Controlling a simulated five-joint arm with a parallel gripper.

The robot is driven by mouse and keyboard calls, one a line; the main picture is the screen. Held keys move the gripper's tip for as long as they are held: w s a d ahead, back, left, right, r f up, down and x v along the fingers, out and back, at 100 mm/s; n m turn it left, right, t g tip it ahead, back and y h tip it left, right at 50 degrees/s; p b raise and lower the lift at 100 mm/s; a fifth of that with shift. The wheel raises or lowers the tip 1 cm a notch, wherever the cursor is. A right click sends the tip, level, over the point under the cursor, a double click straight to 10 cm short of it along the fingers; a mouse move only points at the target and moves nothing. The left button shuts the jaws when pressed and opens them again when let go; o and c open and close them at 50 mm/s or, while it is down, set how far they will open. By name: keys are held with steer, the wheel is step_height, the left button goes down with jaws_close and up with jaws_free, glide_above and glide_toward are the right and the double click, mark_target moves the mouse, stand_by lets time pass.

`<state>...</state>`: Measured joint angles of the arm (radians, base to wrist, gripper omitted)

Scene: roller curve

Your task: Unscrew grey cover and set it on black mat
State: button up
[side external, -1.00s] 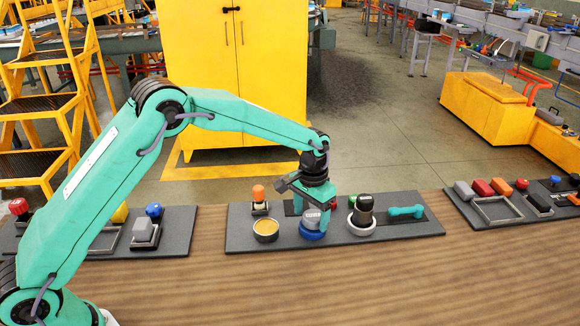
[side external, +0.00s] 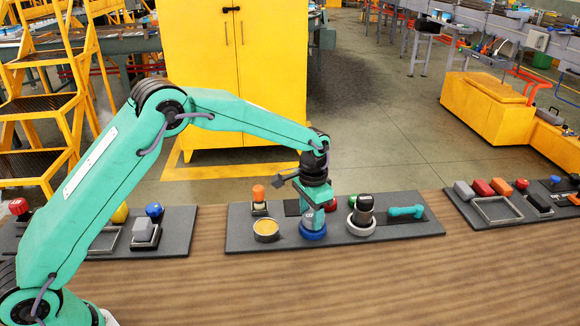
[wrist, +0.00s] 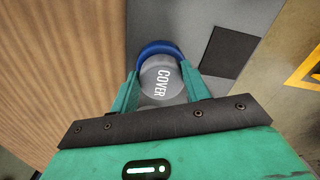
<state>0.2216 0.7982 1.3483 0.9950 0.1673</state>
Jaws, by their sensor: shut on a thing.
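In the side external view the blue ring (side external: 313,234) shows below my gripper (side external: 312,222), and the cover is mostly hidden behind a green finger. In the wrist view my gripper (wrist: 163,88) has a green finger on each side of the cover and is shut on it. The black mat (wrist: 229,52) is a flat, empty dark square to the right of the cover in the wrist view. In the side external view it lies behind my gripper, partly hidden.
An orange-topped piece (side external: 258,193) and a yellow-filled round dish (side external: 266,229) are left of my gripper. Red and green knobs are just behind.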

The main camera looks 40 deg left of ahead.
steer(key=n, duration=0.5)
steer(key=shift+a, duration=0.1)
steer(key=shift+n, duration=1.2)
